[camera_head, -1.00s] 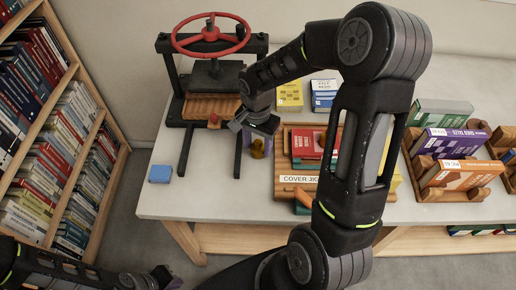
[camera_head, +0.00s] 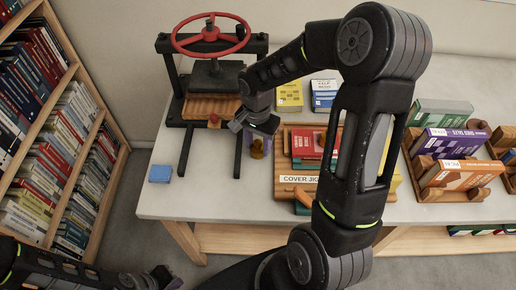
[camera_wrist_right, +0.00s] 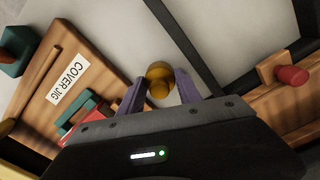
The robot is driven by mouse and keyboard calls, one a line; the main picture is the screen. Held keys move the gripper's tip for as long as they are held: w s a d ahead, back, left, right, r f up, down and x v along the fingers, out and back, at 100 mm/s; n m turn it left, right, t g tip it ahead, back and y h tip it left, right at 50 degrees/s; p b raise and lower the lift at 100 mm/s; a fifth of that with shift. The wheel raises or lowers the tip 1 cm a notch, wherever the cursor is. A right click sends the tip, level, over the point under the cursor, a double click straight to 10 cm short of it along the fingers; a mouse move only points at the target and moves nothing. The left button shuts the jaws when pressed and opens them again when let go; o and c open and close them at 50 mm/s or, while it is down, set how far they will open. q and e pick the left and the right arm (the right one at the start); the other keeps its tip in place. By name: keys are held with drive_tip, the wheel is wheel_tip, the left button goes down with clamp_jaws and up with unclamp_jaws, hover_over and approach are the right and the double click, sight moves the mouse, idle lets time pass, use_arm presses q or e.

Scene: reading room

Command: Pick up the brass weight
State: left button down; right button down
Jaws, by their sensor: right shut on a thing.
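The brass weight (camera_head: 258,149) is a small golden knob on the table, between the press and the cover jig. In the right wrist view the brass weight (camera_wrist_right: 160,77) sits between the purple fingertips of my right gripper (camera_wrist_right: 161,92). My right gripper (camera_head: 257,139) reaches down over it from above and is shut on it. Whether the weight touches the table or is just off it I cannot tell. My left gripper (camera_head: 163,279) is low at the bottom left of the head view, apart from the table; its fingers are too small and dark to read.
A press with a red wheel (camera_head: 211,35) stands left of the weight, its dark legs close by. The wooden cover jig (camera_head: 296,179) with a red book (camera_head: 313,143) is right. A blue block (camera_head: 160,174) lies near the left edge. Book racks (camera_head: 452,190) stand right.

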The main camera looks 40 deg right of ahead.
sight(258, 142)
wheel_tip(258, 142, up, 10)
drive_tip(key=shift+r+b, duration=0.1)
drive_tip(key=shift+b, duration=0.45)
idle(0.7)
